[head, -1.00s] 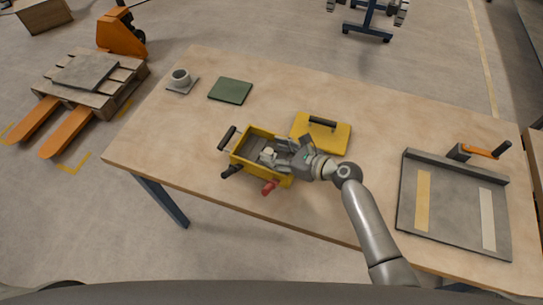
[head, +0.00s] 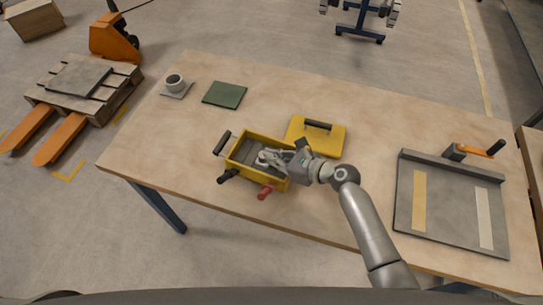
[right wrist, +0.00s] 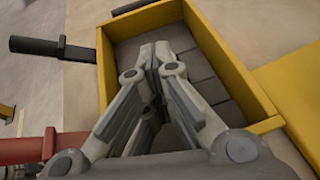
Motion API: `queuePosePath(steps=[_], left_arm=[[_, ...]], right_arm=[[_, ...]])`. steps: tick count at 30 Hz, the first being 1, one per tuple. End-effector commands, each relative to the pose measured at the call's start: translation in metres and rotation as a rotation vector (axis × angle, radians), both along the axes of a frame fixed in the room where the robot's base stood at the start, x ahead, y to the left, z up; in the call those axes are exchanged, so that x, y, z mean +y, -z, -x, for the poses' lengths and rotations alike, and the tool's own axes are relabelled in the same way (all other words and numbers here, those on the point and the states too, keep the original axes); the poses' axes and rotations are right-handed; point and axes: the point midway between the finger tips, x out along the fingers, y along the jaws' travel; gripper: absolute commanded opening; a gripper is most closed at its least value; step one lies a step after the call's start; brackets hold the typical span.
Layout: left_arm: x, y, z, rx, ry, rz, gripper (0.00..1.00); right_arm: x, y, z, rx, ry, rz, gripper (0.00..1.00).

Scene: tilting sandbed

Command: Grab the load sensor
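A yellow open box (head: 240,172) stands on the table; it also fills much of the right wrist view (right wrist: 232,62). My right gripper (head: 262,159) reaches into the box from the right, pointing down. In the right wrist view its fingers (right wrist: 154,50) are drawn together, tips close to each other over the grey box floor. I cannot make out a load sensor; if something small is between the fingertips, the fingers hide it. My left gripper is not in view.
A yellow lid (head: 330,146) with a black handle lies behind the box. Black handles (head: 222,143) and a red one (head: 266,191) stick out from the box.

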Motion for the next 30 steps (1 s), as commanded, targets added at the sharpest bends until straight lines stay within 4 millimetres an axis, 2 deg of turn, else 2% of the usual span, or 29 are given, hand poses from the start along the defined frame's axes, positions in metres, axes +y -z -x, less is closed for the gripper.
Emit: queuePosePath(steps=[3, 15, 24, 30], left_arm=[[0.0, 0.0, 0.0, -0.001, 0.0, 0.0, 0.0], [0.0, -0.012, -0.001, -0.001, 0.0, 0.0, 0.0], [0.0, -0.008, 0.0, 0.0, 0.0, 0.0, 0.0], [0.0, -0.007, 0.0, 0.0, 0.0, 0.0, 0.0]], right_arm=[[0.001, -0.02, -0.002, -0.01, 0.002, -0.004, 0.0], [0.021, -0.086, 0.046, -0.013, 0.002, -0.01, 0.0], [0.044, -0.11, 0.102, -0.012, 0.002, -0.011, 0.0], [0.051, -0.119, 0.122, -0.01, 0.003, -0.009, 0.0]])
